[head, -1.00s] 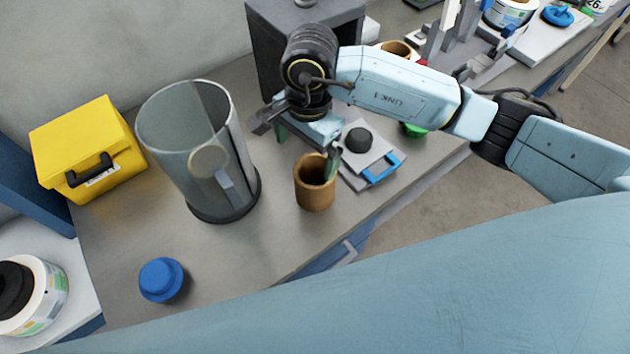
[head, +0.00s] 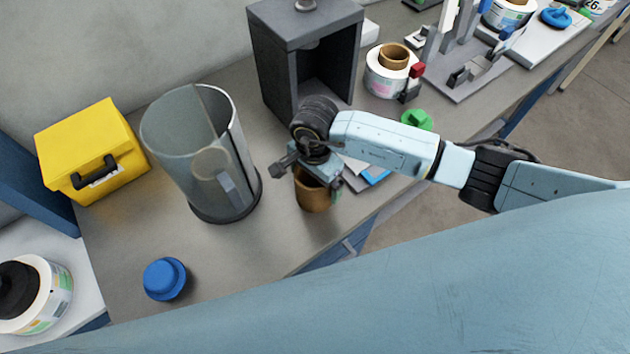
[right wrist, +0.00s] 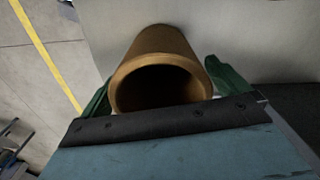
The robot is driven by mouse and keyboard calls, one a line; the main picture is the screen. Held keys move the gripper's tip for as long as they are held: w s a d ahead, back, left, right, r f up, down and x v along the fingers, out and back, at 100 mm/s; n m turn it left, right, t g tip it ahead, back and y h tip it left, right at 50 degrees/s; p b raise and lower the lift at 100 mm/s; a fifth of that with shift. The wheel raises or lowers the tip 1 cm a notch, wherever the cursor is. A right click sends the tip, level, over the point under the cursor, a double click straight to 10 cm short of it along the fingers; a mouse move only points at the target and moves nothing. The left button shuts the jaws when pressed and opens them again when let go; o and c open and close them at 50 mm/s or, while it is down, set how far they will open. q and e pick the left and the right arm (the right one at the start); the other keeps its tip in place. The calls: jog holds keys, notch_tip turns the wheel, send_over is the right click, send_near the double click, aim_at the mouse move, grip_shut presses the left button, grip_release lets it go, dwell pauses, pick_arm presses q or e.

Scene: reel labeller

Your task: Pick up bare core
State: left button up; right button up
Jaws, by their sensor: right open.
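The bare core (head: 312,196) is a brown, hollow cardboard tube standing upright on the grey table, right of the clear cylinder. My right gripper (head: 318,184) is over it in the head view and hides part of its top. In the right wrist view the core (right wrist: 160,75) shows its open end, with one green fingertip on each side of it. The right gripper (right wrist: 162,92) is open around the core; whether a finger touches it I cannot tell. My left gripper is not in view.
A clear cylinder (head: 200,150) stands close left of the core. A blue knob-shaped piece (head: 165,279) and a yellow box (head: 90,150) are further left. A dark open-fronted housing (head: 305,55) stands behind. A label reel (head: 388,80) and green piece (head: 416,120) are behind right.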

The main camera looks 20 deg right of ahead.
jog(key=shift+f, duration=0.5)
jog(key=c, duration=0.9)
jog(key=shift+r, duration=0.15)
